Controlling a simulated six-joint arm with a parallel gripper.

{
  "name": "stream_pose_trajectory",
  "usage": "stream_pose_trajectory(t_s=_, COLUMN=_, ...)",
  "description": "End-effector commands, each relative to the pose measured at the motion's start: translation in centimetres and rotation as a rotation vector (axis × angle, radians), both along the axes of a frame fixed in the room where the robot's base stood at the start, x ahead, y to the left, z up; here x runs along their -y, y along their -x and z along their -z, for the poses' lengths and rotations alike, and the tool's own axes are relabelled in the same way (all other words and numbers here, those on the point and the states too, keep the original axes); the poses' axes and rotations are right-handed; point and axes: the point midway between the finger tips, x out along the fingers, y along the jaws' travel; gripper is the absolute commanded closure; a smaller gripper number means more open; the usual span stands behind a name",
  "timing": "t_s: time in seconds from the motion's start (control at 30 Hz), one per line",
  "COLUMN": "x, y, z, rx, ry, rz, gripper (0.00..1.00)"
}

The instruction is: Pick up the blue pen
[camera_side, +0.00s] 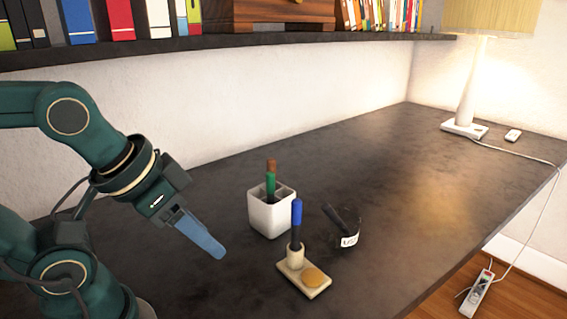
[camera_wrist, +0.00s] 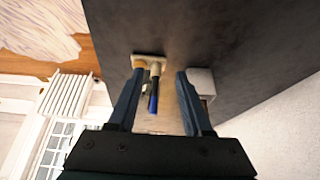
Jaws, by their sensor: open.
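The blue pen (camera_side: 296,214) has a blue upper part and a dark lower part. It stands upright in a small cream holder (camera_side: 317,281) with a flat base and a round tan disc. My gripper (camera_side: 217,252) is to the left of the pen in the side view, apart from it and empty. In the wrist view my gripper (camera_wrist: 160,100) shows two fingers spread wide. The blue pen (camera_wrist: 153,100) shows between them, farther off than the fingertips, with its holder (camera_wrist: 149,60) above it.
A clear glass (camera_side: 347,240) with a white label and a dark item stands right. A shelf (camera_side: 230,44) overhangs the back.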

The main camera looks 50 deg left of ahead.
Motion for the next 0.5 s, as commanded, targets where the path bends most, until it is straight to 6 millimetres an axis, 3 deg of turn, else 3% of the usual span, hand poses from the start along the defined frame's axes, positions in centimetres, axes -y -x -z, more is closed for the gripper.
stream_pose_trajectory(t_s=0.03, x=0.0, y=0.0, z=0.0, rx=0.0, ry=0.0, rz=0.0, gripper=0.5)
stream_pose_trajectory(t_s=0.07, x=0.0, y=0.0, z=0.0, rx=0.0, ry=0.0, rz=0.0, gripper=0.42)
stream_pose_trajectory(t_s=0.4, x=0.0, y=0.3, z=0.1, rx=-0.016, ry=-0.005, rz=0.009, gripper=0.42)
stream_pose_trajectory(t_s=0.5, x=0.0, y=-0.1, z=-1.3, rx=-0.006, ry=-0.011, rz=0.021, gripper=0.42)
